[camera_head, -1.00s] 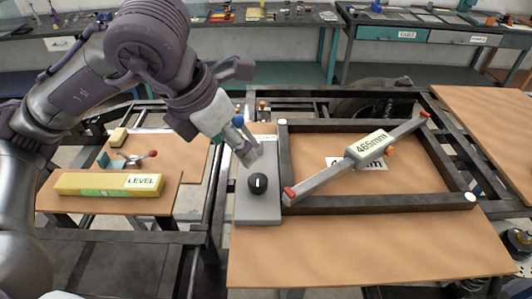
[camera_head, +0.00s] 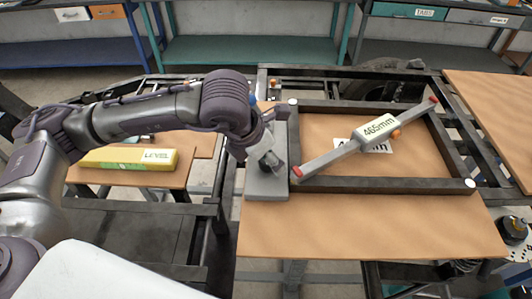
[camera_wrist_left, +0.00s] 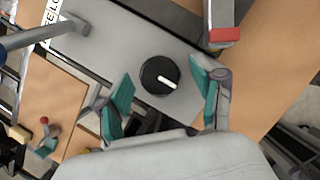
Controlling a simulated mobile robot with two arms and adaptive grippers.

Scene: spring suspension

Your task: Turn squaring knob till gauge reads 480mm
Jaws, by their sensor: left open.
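The squaring knob is a black dial (camera_wrist_left: 160,76) with a white pointer line, on a grey panel (camera_head: 266,187). It shows in the left wrist view and is hidden behind my gripper in the head view. My left gripper (camera_head: 270,166) is over the panel. In the left wrist view its teal fingertips (camera_wrist_left: 165,98) are open, one on each side of the knob and apart from it. The gauge (camera_head: 378,130) reads 465mm and lies diagonally across the dark frame (camera_head: 390,185). A white label under the gauge is partly covered. My right gripper is not in view.
A yellow level (camera_head: 128,159) lies on a wooden board at left. A blue-ended lever (camera_wrist_left: 45,38) stands on the panel near the knob. The wooden board (camera_head: 370,228) in front of the frame is clear.

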